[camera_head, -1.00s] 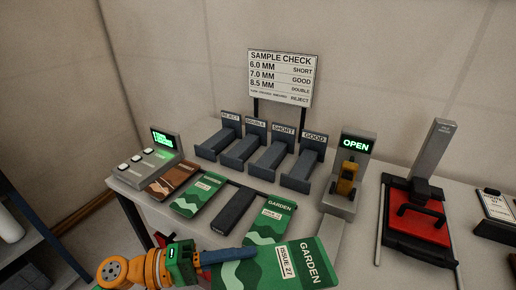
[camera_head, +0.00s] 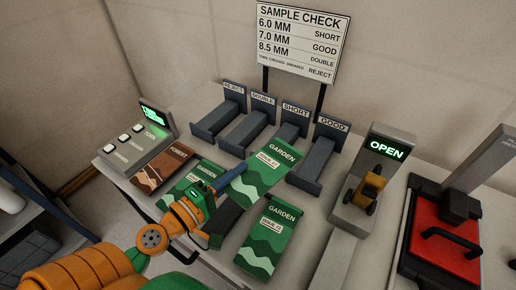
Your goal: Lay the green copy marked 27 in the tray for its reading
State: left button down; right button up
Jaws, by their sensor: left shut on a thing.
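My left gripper (camera_head: 229,178) is shut on a green GARDEN copy (camera_head: 262,180). Its label is blurred now, but the earlier frame shows the held copy marked ISSUE 27. The copy is in front of the tray row, its far end overlapping the SHORT tray in the picture; I cannot tell its height. The trays are REJECT (camera_head: 226,116), DOUBLE (camera_head: 252,126), SHORT (camera_head: 290,132) and GOOD (camera_head: 318,158). The caliper stand (camera_head: 380,156) shows OPEN, with a yellow gauge (camera_head: 369,190). The sign (camera_head: 297,42) lists 6.0 SHORT, 7.0 GOOD, 8.5 DOUBLE. My right gripper is out of view.
Another green GARDEN copy (camera_head: 268,242) lies at the front. A brown copy (camera_head: 160,167) and a green copy (camera_head: 180,193) lie left, the latter partly hidden by my gripper. A dark bar (camera_head: 226,219) lies between copies. A button console (camera_head: 140,139) and a red press (camera_head: 440,240) flank them.

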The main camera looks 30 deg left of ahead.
pick_arm(q)
jog(key=shift+s+a+r+n+t+y, duration=0.3)
jog(key=shift+a+r+n+y, duration=0.35)
jog(key=shift+y, duration=0.35)
jog(key=shift+n+y, duration=0.35)
jog(key=shift+y, duration=0.15)
jog(key=w+a+f+b, duration=0.2)
jog(key=w+f, duration=0.1)
jog(key=w, duration=0.1)
jog(key=w+a+f+b, duration=0.2)
jog(key=w+f+b, duration=0.1)
jog(key=w+f, duration=0.1)
jog(key=w+a+f+b, duration=0.2)
jog(key=w+f, duration=0.1)
jog(key=w, duration=0.1)
jog(key=shift+w+a+f+b, duration=0.2)
jog(key=shift+w+f+b, duration=0.1)
jog(key=shift+w, duration=0.1)
notch_tip(320, 180, down, 3)
jog(key=shift+r+b, duration=0.2)
jog(key=shift+b, duration=0.7)
jog(key=shift+r, duration=0.1)
jog(key=c, duration=1)
grip_release()
